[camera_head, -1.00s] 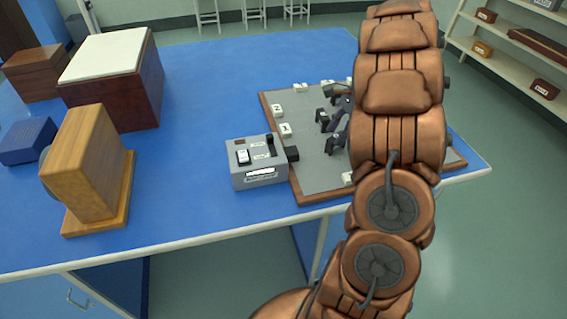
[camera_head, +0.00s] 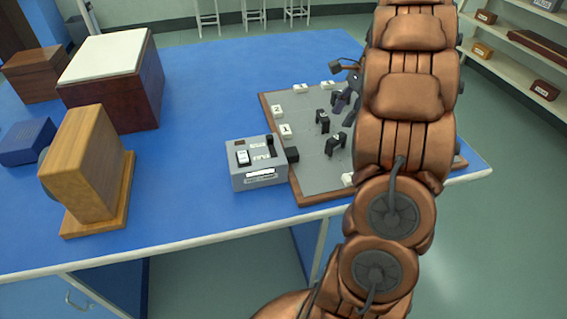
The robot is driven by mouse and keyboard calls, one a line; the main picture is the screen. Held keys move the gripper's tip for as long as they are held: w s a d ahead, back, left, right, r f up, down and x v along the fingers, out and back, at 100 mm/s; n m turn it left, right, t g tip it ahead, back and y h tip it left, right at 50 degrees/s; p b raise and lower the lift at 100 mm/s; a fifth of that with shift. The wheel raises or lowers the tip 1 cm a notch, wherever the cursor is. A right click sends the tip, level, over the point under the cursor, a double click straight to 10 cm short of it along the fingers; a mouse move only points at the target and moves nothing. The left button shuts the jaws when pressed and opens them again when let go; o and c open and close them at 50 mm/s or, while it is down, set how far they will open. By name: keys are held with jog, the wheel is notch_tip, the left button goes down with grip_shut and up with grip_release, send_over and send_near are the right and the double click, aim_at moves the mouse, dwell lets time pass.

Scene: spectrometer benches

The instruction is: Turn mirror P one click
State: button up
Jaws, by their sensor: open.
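A grey board (camera_head: 313,172) with a wooden rim lies on the blue bench and carries small black mirror mounts. One mount (camera_head: 323,121) stands near the board's middle and another (camera_head: 336,143) stands nearer the front. I cannot read which is mirror P; my copper arm covers the board's right part. My gripper (camera_head: 342,104), dark and partly behind my arm, is open over the back part of the board, beyond and to the right of these two mounts. Whether it touches a mount there is hidden.
A grey control box (camera_head: 258,178) with a black part at its right side meets the board's left edge. White numbered blocks (camera_head: 285,130) line the board. A wooden instrument (camera_head: 88,160) and a white-topped box (camera_head: 110,95) stand left. The blue bench between is clear.

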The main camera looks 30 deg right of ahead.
jog(key=s+a+r+n+g+p, duration=0.1)
jog(key=s+a+n, duration=0.2)
jog(key=a, duration=0.6)
jog(key=s+a+r+n+g+h+p, duration=0.1)
jog(key=s+a+n, duration=0.3)
jog(key=a, duration=0.4)
jog(key=s+a+r+n+h+p, duration=0.1)
jog(key=s+a+r+n, duration=0.2)
jog(key=a, duration=0.6)
jog(key=shift+s+a+n+g+p, duration=0.3)
jog(key=shift+s+n+g+p, duration=0.15)
jog(key=shift+n, duration=0.85)
